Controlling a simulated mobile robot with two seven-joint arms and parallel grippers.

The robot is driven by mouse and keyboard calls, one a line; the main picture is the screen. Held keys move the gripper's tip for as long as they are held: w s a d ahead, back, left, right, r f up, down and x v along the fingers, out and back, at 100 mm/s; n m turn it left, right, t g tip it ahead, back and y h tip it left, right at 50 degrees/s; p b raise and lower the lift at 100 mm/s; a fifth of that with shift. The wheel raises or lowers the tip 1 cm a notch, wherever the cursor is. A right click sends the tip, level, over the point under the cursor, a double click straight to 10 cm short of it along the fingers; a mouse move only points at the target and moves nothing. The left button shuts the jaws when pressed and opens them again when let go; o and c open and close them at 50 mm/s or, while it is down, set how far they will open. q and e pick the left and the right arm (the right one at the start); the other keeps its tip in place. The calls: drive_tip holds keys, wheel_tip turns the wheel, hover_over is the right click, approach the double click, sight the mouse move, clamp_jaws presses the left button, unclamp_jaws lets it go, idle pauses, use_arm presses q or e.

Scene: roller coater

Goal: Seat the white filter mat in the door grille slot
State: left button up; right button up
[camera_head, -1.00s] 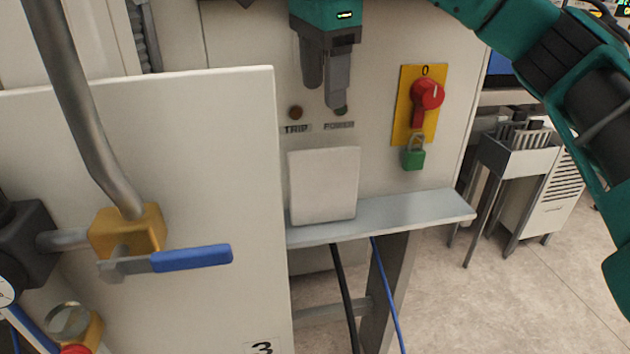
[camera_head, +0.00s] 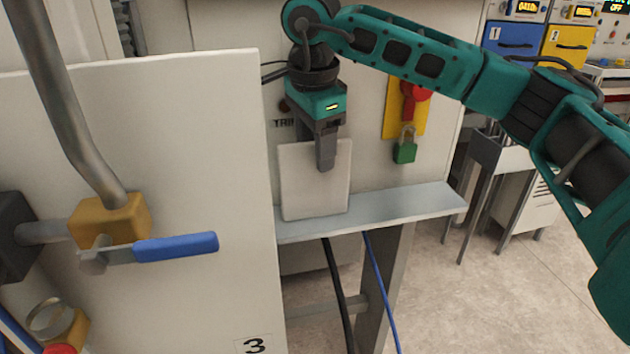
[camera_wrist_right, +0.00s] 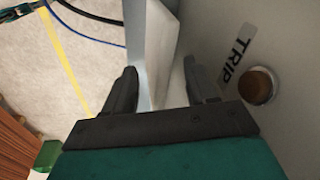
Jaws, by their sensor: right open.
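The white filter mat (camera_head: 305,200) stands upright on a narrow grey ledge (camera_head: 415,203) in front of the cabinet. My right gripper (camera_head: 326,160) is open above it, with one finger in front of the mat's upper part and the other hidden behind. In the right wrist view, the mat (camera_wrist_right: 162,50) shows edge-on between the two spread fingers (camera_wrist_right: 163,90), with gaps on both sides. I cannot make out the grille slot in either view. My left gripper is not in view.
A large white panel marked 3 (camera_head: 190,290) stands at left, with a blue-handled valve (camera_head: 178,246) in front. A red switch on a yellow plate and a green padlock (camera_head: 404,151) sit right of the gripper. Cables hang below the ledge.

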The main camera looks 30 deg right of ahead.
clamp_jaws()
idle(0.5)
